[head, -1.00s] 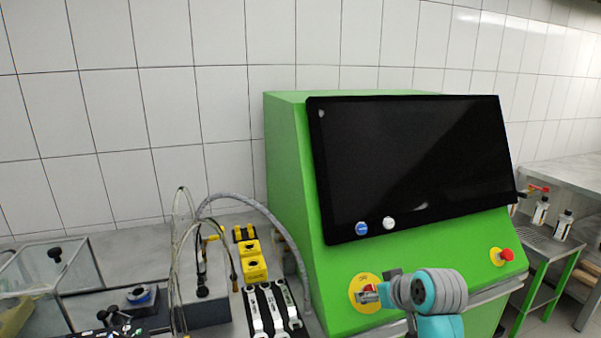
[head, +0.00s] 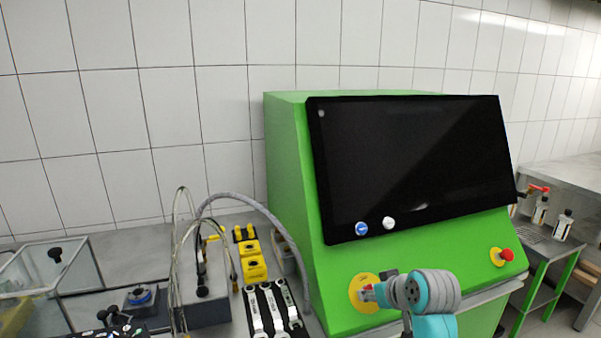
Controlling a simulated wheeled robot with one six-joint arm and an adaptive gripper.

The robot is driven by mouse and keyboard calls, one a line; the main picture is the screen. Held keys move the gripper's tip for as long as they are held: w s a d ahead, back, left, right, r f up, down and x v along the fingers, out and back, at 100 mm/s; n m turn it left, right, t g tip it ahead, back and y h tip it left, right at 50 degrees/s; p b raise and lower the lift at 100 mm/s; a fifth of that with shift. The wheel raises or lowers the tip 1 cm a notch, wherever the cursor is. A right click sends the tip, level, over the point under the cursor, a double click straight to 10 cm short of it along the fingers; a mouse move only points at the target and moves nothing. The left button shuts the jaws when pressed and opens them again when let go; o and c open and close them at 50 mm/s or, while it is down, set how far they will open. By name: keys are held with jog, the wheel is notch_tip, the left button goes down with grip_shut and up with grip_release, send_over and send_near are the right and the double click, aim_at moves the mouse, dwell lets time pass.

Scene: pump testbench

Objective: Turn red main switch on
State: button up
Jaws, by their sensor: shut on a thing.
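The red main switch (head: 367,292) sits on a round yellow plate (head: 356,297) low on the left of the green cabinet's front. My gripper (head: 375,292) is at the switch and shut on its red knob. My teal and grey wrist comes in from the lower right and covers the right part of the yellow plate. Only a small piece of the red knob shows, so its exact angle is hard to tell.
A red emergency button (head: 507,255) is at right. Wrenches (head: 273,310) and yellow blocks (head: 254,268) lie at left.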

jog(key=shift+m, duration=1.7)
jog(key=o, duration=1.3)
jog(key=shift+o, duration=0.2)
jog(key=v, duration=0.6)
